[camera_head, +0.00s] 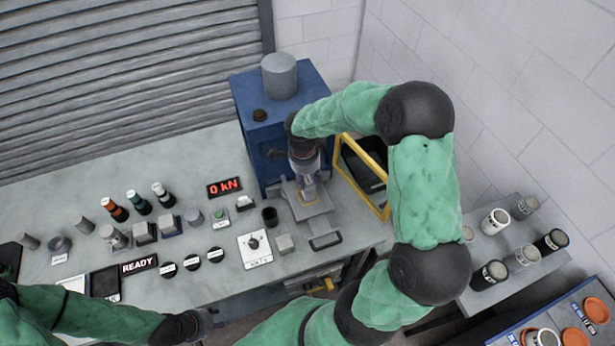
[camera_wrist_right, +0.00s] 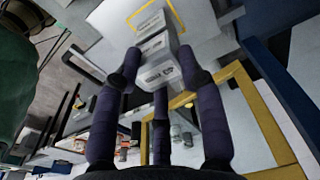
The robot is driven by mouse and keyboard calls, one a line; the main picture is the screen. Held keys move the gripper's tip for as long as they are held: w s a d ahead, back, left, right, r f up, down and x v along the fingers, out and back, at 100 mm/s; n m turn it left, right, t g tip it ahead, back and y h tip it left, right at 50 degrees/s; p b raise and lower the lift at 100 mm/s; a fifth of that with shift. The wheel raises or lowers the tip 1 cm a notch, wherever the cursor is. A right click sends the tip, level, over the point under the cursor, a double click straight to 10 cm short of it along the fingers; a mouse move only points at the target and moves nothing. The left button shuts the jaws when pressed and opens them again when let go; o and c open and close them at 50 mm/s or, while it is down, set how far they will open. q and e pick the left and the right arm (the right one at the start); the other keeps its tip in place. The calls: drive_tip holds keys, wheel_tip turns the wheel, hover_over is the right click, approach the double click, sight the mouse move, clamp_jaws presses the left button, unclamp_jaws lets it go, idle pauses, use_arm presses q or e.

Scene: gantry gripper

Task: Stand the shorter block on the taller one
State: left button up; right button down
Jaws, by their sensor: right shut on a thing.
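My right gripper (camera_head: 307,178) is in front of the blue press, above its grey bed plate. In the right wrist view the right gripper (camera_wrist_right: 160,78) is shut on a grey labelled block (camera_wrist_right: 160,72). A second grey block (camera_wrist_right: 150,27) shows just beyond it, in line with it, within a yellow outlined square on the plate. I cannot tell whether the two blocks touch, or which is taller. In the head view the fingers and wrist mostly hide both blocks. My left gripper (camera_head: 196,325) is low at the table's front edge; its fingers are too unclear to read.
The blue press (camera_head: 255,135) stands behind, with a yellow guard frame (camera_head: 375,200) on its right. Several small cylinders and blocks line the grey table (camera_head: 215,165), with a control box (camera_head: 254,248) near the front. A side table (camera_head: 510,280) at right holds several cylinders.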

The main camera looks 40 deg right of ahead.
drive_tip(key=shift+f+b, duration=0.35)
drive_tip(key=shift+b, duration=0.05)
idle(0.4)
drive_tip(key=c, duration=0.7)
unclamp_jaws()
drive_tip(key=shift+r, duration=0.1)
drive_tip(key=r, duration=0.8)
drive_tip(key=a+r, duration=0.1)
drive_tip(key=r, duration=0.2)
drive_tip(key=shift+w+r, duration=0.1)
drive_tip(key=shift+r, duration=0.3)
